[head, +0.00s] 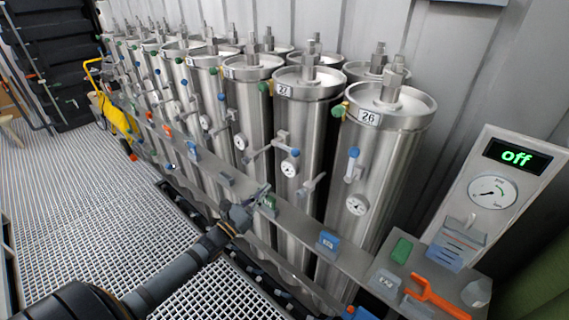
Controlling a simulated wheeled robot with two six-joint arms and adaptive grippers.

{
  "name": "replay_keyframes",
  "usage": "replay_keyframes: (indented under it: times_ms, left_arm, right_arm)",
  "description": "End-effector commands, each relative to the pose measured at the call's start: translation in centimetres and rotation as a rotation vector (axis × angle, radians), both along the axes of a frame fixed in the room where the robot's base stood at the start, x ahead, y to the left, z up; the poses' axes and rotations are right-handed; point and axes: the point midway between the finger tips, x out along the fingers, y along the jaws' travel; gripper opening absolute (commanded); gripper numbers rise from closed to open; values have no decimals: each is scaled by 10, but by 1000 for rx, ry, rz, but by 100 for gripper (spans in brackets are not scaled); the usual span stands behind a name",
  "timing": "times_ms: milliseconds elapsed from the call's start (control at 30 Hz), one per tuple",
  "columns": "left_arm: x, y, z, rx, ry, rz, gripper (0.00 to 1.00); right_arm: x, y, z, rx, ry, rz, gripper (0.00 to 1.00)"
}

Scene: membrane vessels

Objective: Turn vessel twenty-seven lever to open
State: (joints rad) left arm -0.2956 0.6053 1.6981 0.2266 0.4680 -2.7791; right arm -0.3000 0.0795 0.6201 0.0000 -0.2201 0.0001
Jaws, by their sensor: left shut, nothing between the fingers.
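Vessel twenty-seven (300,110) is the upright steel cylinder with the "27" label (284,91), just left of the vessel marked "26" (394,120). Its front carries a round gauge (289,168) and a small blue knob (295,153). A grey lever (312,186) sticks out to the lower right of that gauge; I cannot tell its exact setting. My right gripper is out of view.
A grey rail (300,228) runs along the vessels' front, with a blue tag block (328,241) on it. At right, a panel (508,185) reads "off", above an orange handle (432,297). A yellow object (118,115) stands far left. Grating floor (80,210) is open at left.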

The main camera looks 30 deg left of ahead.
Motion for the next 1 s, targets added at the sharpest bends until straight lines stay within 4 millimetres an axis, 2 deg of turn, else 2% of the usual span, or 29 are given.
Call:
replay_keyframes:
  times_ms: [133,233,400,667,700,800,1000]
  left_arm:
    - [4,-1,1,1,-1,0,0]
    - [15,-3,2,-1,-3,1,0]
    - [48,-11,12,-3,-4,4,0]
    - [99,-23,31,-8,2,3,0]
    - [96,-23,42,-3,3,1,0]
    - [95,-22,55,-2,4,2,0]
    - [95,-22,64,-2,4,2,0]
  right_arm:
    - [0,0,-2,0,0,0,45]
    - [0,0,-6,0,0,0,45]
    - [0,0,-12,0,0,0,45]
    - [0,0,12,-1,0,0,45]
    - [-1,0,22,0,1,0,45]
    - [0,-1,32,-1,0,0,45]
    - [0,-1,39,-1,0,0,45]
